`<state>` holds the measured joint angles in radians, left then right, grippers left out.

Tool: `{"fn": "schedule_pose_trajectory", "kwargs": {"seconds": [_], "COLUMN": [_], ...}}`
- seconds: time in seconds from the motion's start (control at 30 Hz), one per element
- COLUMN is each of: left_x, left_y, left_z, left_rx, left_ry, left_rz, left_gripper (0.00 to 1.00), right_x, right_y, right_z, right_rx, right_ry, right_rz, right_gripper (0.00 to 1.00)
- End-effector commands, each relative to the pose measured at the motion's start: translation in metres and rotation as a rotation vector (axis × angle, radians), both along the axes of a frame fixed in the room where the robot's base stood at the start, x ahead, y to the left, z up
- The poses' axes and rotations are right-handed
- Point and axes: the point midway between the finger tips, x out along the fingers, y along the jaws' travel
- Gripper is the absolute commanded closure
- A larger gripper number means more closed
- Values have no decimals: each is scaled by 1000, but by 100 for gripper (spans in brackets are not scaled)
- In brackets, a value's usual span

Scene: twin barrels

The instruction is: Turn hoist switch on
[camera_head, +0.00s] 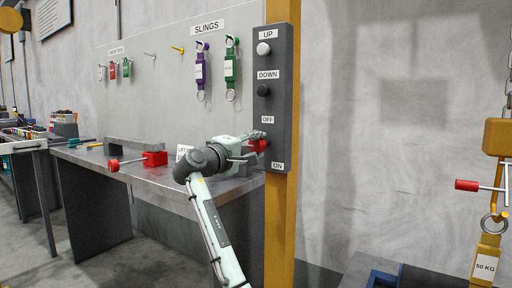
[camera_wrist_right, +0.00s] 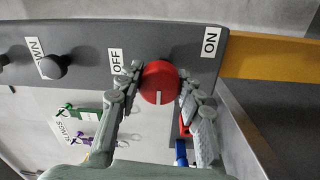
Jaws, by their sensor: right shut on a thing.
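The red hoist switch (camera_wrist_right: 160,80) is a round knob on a dark grey control panel (camera_head: 274,45). The panel has OFF above the knob and ON below it in the head view. In the wrist view the knob's white mark points down the picture, between the OFF and ON labels. My right gripper (camera_head: 257,143) is at the panel, its fingers on either side of the knob, which they partly hide in the head view. In the wrist view the gripper (camera_wrist_right: 160,85) is shut on the knob. My left gripper is not in view.
A white UP button (camera_head: 263,49) and a black DOWN button (camera_head: 263,91) sit above the knob. A metal bench (camera_head: 95,157) with red-handled tools stands left. A yellow 50 KG weight (camera_head: 486,262) hangs at the right. The space between panel and weight is clear.

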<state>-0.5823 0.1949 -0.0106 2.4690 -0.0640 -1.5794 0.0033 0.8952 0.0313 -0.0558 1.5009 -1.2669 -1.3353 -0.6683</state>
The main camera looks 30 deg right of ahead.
Motion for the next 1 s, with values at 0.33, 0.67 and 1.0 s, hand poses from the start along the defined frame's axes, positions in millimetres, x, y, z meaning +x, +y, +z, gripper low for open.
{"fn": "schedule_pose_trajectory", "kwargs": {"seconds": [0.33,0.67,1.0], "left_x": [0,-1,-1], "left_y": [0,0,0], "left_z": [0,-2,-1], "left_rx": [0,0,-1], "left_ry": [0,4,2], "left_rz": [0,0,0], "left_gripper": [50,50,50], "right_x": [0,-2,-27], "right_y": [0,7,68], "right_z": [0,0,-3], "right_rx": [0,1,3], "right_ry": [-1,0,0], "right_rz": [0,2,4], "right_gripper": [42,42,42]}}
